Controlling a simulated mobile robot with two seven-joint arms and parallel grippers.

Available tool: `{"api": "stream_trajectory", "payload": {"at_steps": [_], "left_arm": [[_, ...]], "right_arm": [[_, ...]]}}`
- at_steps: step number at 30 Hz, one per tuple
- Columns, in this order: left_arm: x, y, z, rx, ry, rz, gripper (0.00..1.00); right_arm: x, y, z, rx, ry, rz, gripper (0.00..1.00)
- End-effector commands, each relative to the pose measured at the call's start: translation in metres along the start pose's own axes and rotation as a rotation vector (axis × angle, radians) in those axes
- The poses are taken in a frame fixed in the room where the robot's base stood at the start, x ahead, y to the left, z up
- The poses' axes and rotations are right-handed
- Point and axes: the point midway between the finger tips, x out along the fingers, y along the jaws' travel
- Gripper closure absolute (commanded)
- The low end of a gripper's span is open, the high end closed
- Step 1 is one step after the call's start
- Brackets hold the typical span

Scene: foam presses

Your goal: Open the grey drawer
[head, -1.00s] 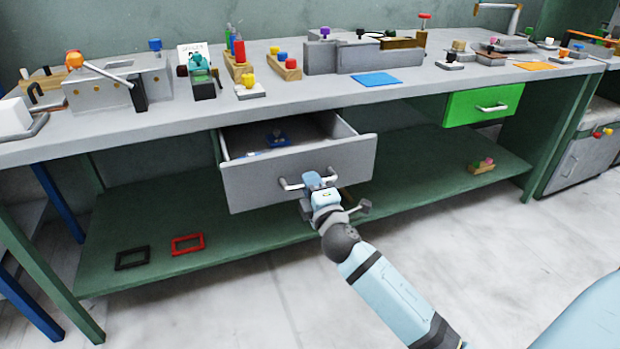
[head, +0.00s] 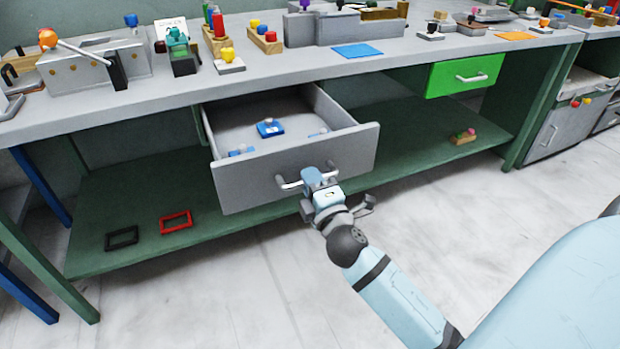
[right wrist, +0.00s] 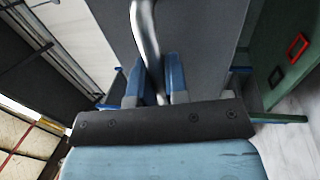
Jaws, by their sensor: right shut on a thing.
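The grey drawer (head: 240,188) is pulled well out from under the workbench in the head view. Its inside is visible, with a few blue items (head: 270,128) on the floor of it. The drawer has a pale metal bar handle (head: 289,184) on its front. My right gripper (head: 314,177) is shut on this handle. In the right wrist view the blue fingers (right wrist: 160,82) close around the curved handle (right wrist: 144,30), with the grey front beyond. My left gripper is not in view.
A closed green drawer (head: 464,75) sits further right under the worktop (head: 300,70). The lower green shelf (head: 130,205) holds a black frame (head: 122,238), a red frame (head: 176,222) and a small block with pegs (head: 463,137). The pale floor in front is clear.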

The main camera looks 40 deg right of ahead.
Motion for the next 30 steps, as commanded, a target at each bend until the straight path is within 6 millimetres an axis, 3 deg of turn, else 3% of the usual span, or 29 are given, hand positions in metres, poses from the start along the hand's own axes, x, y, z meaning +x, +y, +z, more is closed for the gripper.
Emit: {"api": "stream_trajectory", "payload": {"at_steps": [1, 2, 5, 17, 25, 30], "left_arm": [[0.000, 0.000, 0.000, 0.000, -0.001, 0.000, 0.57], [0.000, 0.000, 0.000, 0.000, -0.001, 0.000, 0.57], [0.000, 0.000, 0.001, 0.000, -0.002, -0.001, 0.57], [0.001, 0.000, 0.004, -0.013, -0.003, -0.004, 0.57], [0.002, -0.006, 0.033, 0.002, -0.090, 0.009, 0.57], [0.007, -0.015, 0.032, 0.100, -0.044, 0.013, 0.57]], "right_arm": [[0.000, 0.000, 0.000, 0.000, 0.000, 0.000, 1.00], [0.000, 0.000, 0.000, 0.000, 0.000, 0.000, 0.83], [0.000, 0.000, 0.000, 0.000, 0.000, 0.000, 0.62], [-0.009, -0.003, 0.000, 0.000, 0.000, -0.002, 0.62], [-0.065, -0.006, 0.000, 0.003, -0.001, -0.004, 0.62], [-0.103, -0.006, 0.000, 0.002, -0.001, -0.003, 0.62]]}}
